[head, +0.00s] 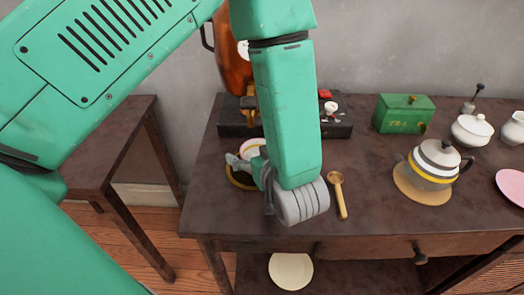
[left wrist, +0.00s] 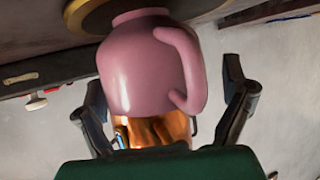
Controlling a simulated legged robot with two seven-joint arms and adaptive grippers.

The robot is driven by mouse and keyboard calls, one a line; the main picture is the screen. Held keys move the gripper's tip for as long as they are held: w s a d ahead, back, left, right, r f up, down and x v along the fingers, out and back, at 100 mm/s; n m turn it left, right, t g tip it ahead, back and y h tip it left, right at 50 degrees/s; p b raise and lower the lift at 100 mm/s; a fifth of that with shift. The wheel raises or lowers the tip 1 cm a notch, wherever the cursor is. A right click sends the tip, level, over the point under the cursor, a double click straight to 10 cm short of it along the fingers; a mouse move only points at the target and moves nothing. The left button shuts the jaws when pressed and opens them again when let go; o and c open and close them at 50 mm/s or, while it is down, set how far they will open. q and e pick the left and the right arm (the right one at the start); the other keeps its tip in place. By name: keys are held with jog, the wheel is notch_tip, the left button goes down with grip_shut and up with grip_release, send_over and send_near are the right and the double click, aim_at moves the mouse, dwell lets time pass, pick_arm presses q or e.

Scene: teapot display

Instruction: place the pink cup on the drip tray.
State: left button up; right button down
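The pink cup (left wrist: 140,65) fills the middle of the left wrist view, which is turned upside down. Its foot is at the top, against or just over a dark round tray with a golden rim (left wrist: 20,78), apparently the drip tray. In the head view, part of the cup's pale pink rim (head: 250,145) shows behind my left arm, over the round tray (head: 237,180). My left gripper (head: 252,172) has its fingers (left wrist: 165,105) spread on both sides of the cup. A gap shows beside the handle; contact on the other side is unclear. My right gripper is out of view.
A copper urn (head: 231,65) on a black base (head: 232,120) stands behind. A wooden spoon (head: 339,195) lies right of my gripper. A green tea box (head: 404,113), a striped teapot (head: 434,165) and white pots stand further right. A side table (head: 115,140) is at left.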

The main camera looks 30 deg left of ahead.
pick_arm(q)
jog(key=shift+a+f, duration=0.2)
jog(key=shift+a, duration=0.95)
jog(key=v, duration=0.2)
jog(key=w+p+v, duration=0.1)
jog(key=v, duration=0.4)
jog(key=shift+d+r, duration=0.3)
jog(key=shift+d, duration=0.3)
jog(key=p+v, duration=0.1)
jog(key=v, duration=0.5)
jog(key=shift+s, duration=0.2)
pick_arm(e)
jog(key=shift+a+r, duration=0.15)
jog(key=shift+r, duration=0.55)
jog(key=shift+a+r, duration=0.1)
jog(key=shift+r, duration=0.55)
